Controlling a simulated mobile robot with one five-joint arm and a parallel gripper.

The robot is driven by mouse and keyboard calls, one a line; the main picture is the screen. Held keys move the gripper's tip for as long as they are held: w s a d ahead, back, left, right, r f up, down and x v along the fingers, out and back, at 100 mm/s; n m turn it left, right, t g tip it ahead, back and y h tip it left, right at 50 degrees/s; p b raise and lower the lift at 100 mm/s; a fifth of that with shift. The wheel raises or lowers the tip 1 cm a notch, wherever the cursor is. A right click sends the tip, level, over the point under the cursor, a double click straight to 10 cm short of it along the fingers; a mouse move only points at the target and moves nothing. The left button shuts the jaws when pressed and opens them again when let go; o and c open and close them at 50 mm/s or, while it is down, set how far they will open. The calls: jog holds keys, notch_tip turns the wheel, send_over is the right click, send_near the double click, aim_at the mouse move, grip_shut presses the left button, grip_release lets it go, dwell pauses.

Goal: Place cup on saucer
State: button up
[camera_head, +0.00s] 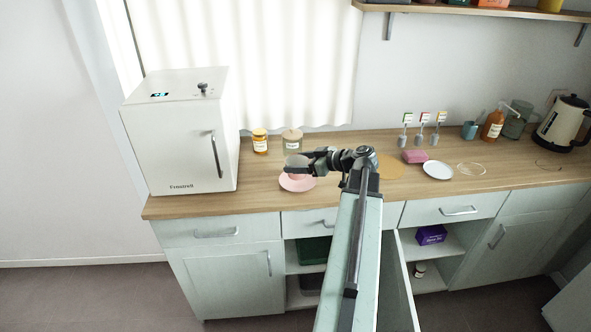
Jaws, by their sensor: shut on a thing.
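The cup (297,174) is pale pink and mostly hidden behind and below my gripper. The pink saucer (292,186) lies on the wooden counter, near its front edge. My gripper (291,166) points left at the end of my arm and is shut on the cup. The cup shows directly over the saucer in this view. I cannot tell whether the cup's base touches the saucer or is slightly above it.
A white box-shaped appliance (178,132) stands left. Two jars, an amber one (260,142) and a pale one (292,140), stand behind the saucer. A cabinet door below hangs open.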

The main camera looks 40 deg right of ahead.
notch_tip(320, 180, down, 3)
jog(key=shift+w+d+f+b, duration=0.1)
jog(key=shift+f+b, duration=0.05)
jog(key=shift+b, duration=0.85)
jog(key=shift+r, duration=0.3)
jog(key=o, duration=1.5)
jog(key=shift+f, duration=0.1)
jog(key=shift+r+p, duration=0.2)
jog(key=shift+p, duration=0.15)
jog(key=p+v, duration=0.4)
jog(key=v, duration=0.8)
